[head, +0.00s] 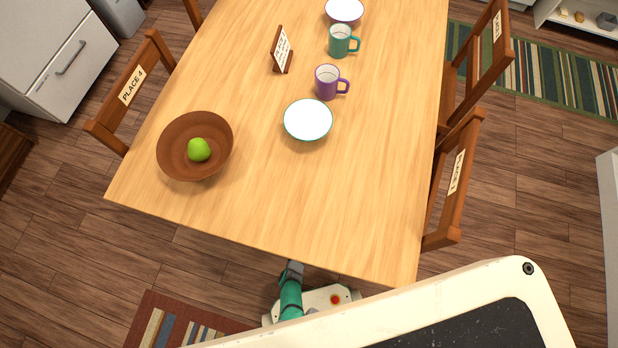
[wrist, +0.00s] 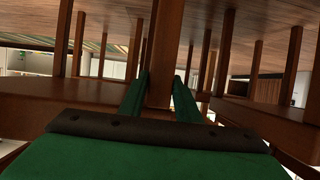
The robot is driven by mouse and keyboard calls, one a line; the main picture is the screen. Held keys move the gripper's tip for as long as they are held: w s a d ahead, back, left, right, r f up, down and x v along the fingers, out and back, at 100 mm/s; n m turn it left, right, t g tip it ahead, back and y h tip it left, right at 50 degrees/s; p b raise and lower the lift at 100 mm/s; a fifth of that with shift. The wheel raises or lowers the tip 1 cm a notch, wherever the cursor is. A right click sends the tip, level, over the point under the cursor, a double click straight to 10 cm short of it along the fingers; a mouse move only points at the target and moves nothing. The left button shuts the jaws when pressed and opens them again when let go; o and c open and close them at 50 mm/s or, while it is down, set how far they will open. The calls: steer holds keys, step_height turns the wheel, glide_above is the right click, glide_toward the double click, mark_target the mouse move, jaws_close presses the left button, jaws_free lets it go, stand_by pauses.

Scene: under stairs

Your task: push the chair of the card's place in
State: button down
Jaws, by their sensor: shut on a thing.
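The card (head: 281,50) stands in a wooden holder on the table (head: 250,215); its writing is too small to read. A chair labelled PLACE 4 (head: 128,88) is at the table's left side. Two chairs are on the right, a near one (head: 455,185) and a far one (head: 492,55), with labels I cannot read surely. Part of another chair (head: 193,10) shows at top left. In the wrist view my gripper (wrist: 162,92) is shut on an upright wooden post (wrist: 166,45); which chair it belongs to is unclear. In the head view the table hides my gripper.
On the table are a brown bowl (head: 175,160) with a green apple (head: 199,150), plates, a purple mug (head: 327,82) and a teal mug (head: 340,42). Several wooden legs and posts crowd the wrist view.

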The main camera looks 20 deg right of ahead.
steer(key=shift+w+a+n+y, duration=0.25)
steer(key=shift+a+n+y, duration=0.05)
steer(key=shift+a, duration=0.45)
steer(key=c, duration=1.2)
jaws_free()
steer(key=shift+d, duration=0.1)
steer(key=shift+s+d, duration=0.1)
steer(key=shift+d, duration=0.05)
